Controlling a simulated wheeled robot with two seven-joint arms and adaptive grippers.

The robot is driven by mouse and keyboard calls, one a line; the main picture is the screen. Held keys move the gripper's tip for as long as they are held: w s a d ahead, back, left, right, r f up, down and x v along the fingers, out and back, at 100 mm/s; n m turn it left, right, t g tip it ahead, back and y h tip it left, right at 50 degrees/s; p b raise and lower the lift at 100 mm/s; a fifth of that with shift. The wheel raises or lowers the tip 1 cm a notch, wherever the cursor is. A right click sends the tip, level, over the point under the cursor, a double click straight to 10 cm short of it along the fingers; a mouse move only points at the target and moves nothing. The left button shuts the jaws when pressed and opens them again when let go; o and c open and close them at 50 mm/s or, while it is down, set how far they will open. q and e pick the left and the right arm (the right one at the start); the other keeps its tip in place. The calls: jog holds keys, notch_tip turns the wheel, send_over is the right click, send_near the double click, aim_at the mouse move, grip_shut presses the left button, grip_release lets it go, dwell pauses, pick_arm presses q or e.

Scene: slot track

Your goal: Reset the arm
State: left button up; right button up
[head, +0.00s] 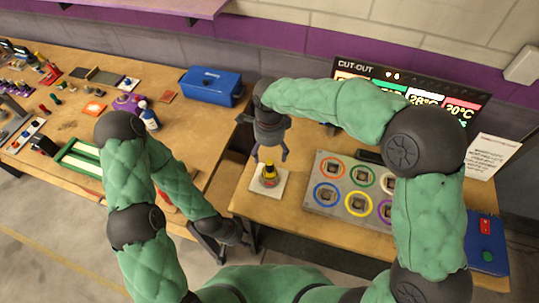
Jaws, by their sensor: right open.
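My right gripper (270,154) points down over the right table, with its two fingers spread and nothing seen between them. A small dark bottle with a yellow label (268,175) stands on a white square pad (256,186) just below these fingers. A narrow gap seems to lie between fingertips and bottle top, but contact is hard to judge. My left arm is bent, and my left gripper (232,240) hangs low near the gap between the two tables. Its fingers are dark and small, so their opening is unclear.
A grey panel with coloured rings (343,200) lies right of the pad. Behind it stands a dark screen (357,72). The left table holds a blue toolbox (211,84), a white-and-blue bottle (148,117), a green rack (78,158) and several small items. A blue box (487,250) is at far right.

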jog(key=shift+r, duration=0.25)
jog(key=shift+r, duration=0.1)
